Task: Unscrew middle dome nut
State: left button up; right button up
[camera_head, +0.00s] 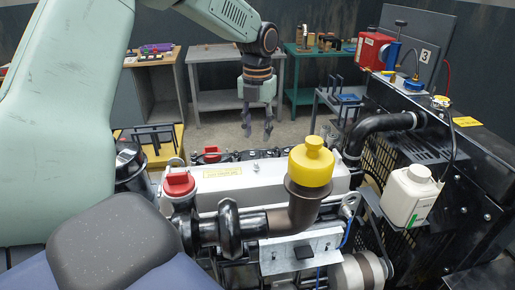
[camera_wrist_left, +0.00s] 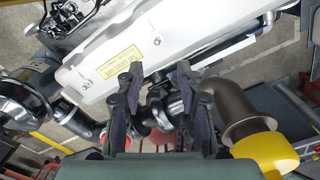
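A white engine cover (camera_head: 255,180) with a yellow label lies across the engine in the head view. The same cover (camera_wrist_left: 150,35) fills the upper part of the left wrist view. Small round fasteners show on its top in the wrist view; one small fastener (camera_wrist_left: 86,85) sits near its left end. I cannot tell which is the middle dome nut. My left gripper (camera_head: 258,131) hangs pointing down beyond the cover in the head view, apart from it. Its fingers (camera_wrist_left: 158,78) are spread and empty. My right gripper is out of view.
A yellow cap (camera_head: 312,165) on a dark elbow pipe rises at the cover's right end. A red cap (camera_head: 179,184) stands at its left. A white bottle (camera_head: 410,195) and black hose (camera_head: 385,127) are at right. Tables stand behind; bare floor lies between.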

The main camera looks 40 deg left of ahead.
aim_at(256, 163)
pick_arm(q)
jog(key=f, duration=0.2)
jog(key=a+f, duration=0.1)
jog(key=f, duration=0.1)
jog(key=shift+f, duration=0.2)
jog(key=shift+d+f, duration=0.45)
jog(key=shift+f, duration=0.35)
jog(key=shift+s+f, duration=0.1)
jog(key=shift+f, duration=0.25)
jog(key=f, duration=0.3)
jog(key=shift+a+f, duration=0.15)
jog(key=shift+a, duration=0.25)
jog(key=shift+w+d+n, duration=0.15)
jog(key=shift+w+n, duration=0.05)
jog(key=shift+n, duration=0.4)
jog(key=shift+s+d+r, duration=0.2)
jog(key=shift+s+d, duration=0.05)
jog(key=shift+a, duration=0.25)
jog(key=shift+w+f, duration=0.1)
jog(key=shift+c, duration=0.6)
grip_shut()
jog(key=shift+d, duration=0.1)
